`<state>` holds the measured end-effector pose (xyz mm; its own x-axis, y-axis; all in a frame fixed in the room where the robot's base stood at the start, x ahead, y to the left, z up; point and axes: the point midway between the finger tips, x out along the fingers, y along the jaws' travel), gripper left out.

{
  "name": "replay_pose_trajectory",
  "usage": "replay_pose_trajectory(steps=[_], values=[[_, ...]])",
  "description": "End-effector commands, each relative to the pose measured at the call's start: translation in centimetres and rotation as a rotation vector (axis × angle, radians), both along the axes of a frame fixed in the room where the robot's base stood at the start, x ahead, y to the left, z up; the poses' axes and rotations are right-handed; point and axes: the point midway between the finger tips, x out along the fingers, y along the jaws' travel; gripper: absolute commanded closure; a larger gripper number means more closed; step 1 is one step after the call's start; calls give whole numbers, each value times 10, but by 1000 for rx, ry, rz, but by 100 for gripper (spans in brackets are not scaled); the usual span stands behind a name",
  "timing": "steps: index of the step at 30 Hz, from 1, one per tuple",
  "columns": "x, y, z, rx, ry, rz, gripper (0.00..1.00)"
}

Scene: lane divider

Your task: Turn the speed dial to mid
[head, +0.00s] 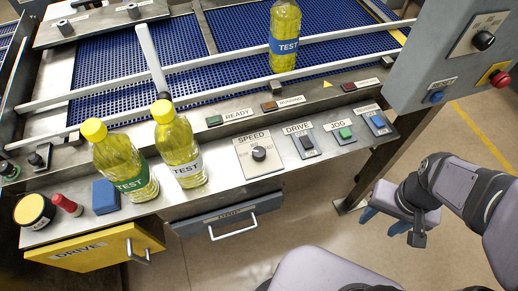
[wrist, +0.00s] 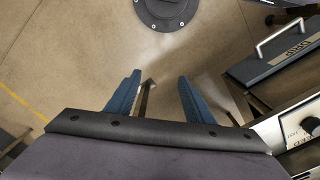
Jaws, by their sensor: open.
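The speed dial (head: 259,153) is a small dark round knob on a pale plate marked SPEED (head: 244,147), on the machine's front panel in the head view. Its pointer setting is too small to read. In the wrist view the dial (wrist: 311,126) shows partly at the right edge, beside its plate (wrist: 293,120). My gripper (head: 384,221) is at the right in the head view, over the floor and well apart from the dial. Its blue fingers (wrist: 158,85) are spread, with nothing between them in the wrist view.
DRIVE switch (head: 307,143), JOG button (head: 345,132) and a blue switch (head: 377,122) sit right of the dial. Two yellow bottles (head: 125,160) (head: 180,150) stand left of it. A grey drawer (head: 225,222) is below. A grey control box (head: 430,60) overhangs at right.

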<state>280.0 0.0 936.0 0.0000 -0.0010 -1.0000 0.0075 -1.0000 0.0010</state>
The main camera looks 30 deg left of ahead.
Motion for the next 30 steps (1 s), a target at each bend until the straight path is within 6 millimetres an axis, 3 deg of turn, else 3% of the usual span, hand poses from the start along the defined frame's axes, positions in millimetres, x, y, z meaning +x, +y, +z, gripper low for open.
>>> replay_pose_trajectory(steps=[5,14,17,25,30], values=[[-2,16,8,0,5,72,52],[-34,85,11,-33,148,427,52],[-31,121,15,-47,160,567,52],[-11,248,27,-51,114,898,52],[19,307,40,-20,50,1026,52]])
